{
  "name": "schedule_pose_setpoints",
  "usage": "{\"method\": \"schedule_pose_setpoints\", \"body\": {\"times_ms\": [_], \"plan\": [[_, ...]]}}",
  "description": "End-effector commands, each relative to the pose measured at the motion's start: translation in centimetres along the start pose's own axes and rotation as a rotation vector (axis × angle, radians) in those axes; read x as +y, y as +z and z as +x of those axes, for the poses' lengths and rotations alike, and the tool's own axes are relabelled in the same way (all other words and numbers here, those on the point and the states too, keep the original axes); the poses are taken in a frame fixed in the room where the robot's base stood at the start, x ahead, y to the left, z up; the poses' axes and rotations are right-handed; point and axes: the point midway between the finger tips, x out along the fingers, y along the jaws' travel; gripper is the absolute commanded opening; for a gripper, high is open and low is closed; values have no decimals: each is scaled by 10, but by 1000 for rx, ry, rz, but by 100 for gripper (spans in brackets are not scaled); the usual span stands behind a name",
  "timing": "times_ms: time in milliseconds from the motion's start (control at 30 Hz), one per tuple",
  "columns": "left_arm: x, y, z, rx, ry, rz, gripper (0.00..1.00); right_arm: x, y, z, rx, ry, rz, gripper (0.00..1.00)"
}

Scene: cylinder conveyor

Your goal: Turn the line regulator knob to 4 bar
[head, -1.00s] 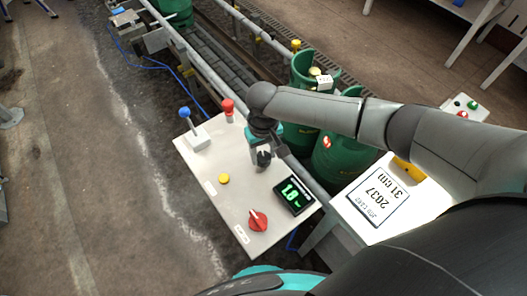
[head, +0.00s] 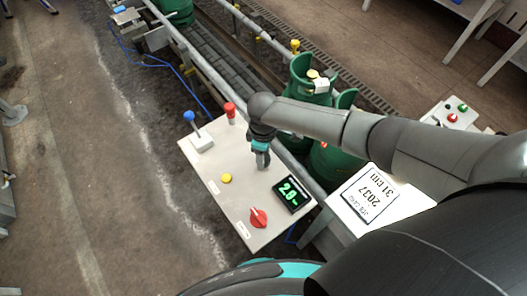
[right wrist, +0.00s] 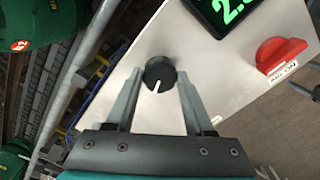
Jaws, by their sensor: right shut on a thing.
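The black regulator knob (right wrist: 160,70) with a white pointer line sits on the pale control panel (head: 230,205). The pointer is toward the bottom of the right wrist view. My right gripper (head: 262,160) comes down on the panel from above and is shut on the knob, one finger on each side of it. In the head view the gripper hides most of the knob. A display (head: 291,193) beside it reads 2.0 in green digits; in the right wrist view the display (right wrist: 225,10) is cut off. My left gripper is not in view.
A red selector knob (head: 259,217), a yellow button (head: 227,178), a blue-topped lever (head: 189,116) and a red button (head: 229,109) stand on the same panel. Green gas cylinders (head: 303,75) and the conveyor lie behind. A white board (head: 371,197) with a label is at right.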

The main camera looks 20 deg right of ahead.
Motion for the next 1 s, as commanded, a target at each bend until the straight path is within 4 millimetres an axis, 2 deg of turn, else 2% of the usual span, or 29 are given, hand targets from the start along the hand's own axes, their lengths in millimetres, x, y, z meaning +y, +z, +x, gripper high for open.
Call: {"method": "schedule_pose_setpoints", "body": {"times_ms": [200, 500, 1000], "plan": [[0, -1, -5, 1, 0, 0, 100, 0, 0, -1, 0, -1, -179, 0], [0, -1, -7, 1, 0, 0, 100, 0, 0, 0, 1, 0, -346, 0], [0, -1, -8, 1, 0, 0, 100, 0, -1, 0, 2, 0, -412, 0]]}}
